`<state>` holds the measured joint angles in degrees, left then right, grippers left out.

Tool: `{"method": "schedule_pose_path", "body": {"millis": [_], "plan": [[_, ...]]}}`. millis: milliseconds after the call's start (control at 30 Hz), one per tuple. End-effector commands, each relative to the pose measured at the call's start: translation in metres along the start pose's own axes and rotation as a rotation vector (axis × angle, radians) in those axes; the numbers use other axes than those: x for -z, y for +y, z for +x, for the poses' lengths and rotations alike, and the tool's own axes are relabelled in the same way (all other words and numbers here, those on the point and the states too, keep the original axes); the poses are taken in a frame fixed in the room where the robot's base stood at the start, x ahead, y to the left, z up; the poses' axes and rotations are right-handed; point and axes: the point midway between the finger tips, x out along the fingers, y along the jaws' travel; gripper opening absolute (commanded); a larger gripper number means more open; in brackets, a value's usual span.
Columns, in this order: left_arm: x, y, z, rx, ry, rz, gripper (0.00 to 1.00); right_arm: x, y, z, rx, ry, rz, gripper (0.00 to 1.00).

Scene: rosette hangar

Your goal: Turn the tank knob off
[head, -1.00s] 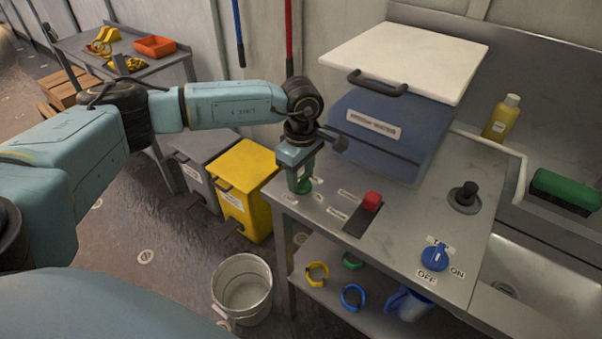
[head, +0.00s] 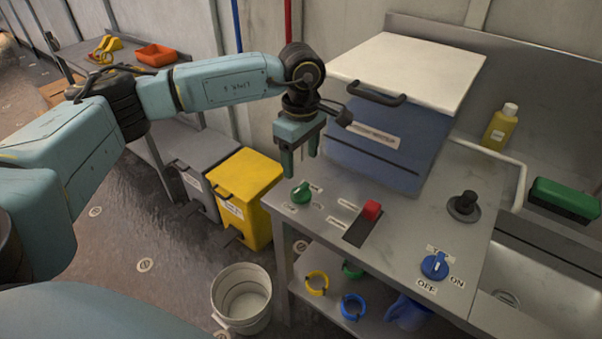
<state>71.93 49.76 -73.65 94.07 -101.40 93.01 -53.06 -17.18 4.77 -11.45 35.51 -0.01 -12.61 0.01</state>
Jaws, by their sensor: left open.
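A green knob (head: 301,192) with small labels around it sits at the near left corner of the steel counter. A blue knob (head: 435,265) sits at the counter's front right, with an ON label to its right, an OFF label below and a partly covered label behind. I cannot read which knob is named for the tank. My left gripper (head: 300,164) points down above the green knob, open and empty, its fingers clear of it. A lidded blue tank (head: 375,150) with a white top stands behind. My right gripper is out of view.
A yellow bottle (head: 500,128) and green block (head: 564,200) are behind. A yellow bin (head: 245,195) and white bucket (head: 241,297) stand on the floor.

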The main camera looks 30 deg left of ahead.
Motion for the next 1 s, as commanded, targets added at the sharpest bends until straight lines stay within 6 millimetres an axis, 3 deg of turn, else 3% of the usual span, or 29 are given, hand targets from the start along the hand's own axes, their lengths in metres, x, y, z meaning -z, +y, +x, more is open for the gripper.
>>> {"method": "schedule_pose_path", "body": {"millis": [133,333,900,1000], "plan": [[0.000,0.000,-0.030,-0.003,0.000,0.001,0.67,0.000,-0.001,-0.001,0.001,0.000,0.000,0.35],[0.000,0.000,-0.051,-0.002,0.000,0.001,0.67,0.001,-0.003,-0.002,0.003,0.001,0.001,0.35],[0.000,0.000,-0.054,0.000,0.000,0.001,0.67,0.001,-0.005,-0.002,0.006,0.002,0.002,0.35],[-0.008,0.000,-0.050,-0.003,-0.024,0.006,0.67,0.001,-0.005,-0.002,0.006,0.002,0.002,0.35]]}}
